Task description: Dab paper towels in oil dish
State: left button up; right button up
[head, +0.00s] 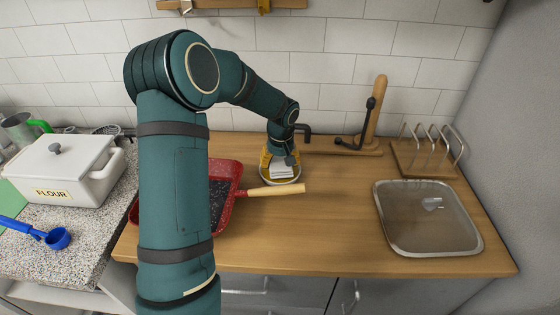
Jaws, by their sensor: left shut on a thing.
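My left gripper (281,162), with yellow fingers, points down near the back of the wooden counter. It is shut on a folded white paper towel (282,172). The towel is at a small round pale dish (299,183), inside its rim as seen from here; I cannot tell whether it touches the bottom. The dish's contents are hidden by the towel and gripper. My right gripper is not in view.
A red square pan (231,172) with a wooden handle is partly hidden behind my left arm; its handle reaches in front of the dish. A glass-like tray (428,246), a wire rack (430,158) and a wooden stand (372,118) stand right. A white flour box (75,182) is left. The middle counter is clear.

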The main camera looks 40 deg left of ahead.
aim_at(279, 158)
pick_arm(q)
jog(key=shift+f+b, duration=0.6)
jog(key=shift+f, duration=0.05)
dwell(1.8)
jog(key=shift+r, duration=0.1)
jog(key=shift+r+p, duration=2.25)
jog(key=shift+r, duration=1.25)
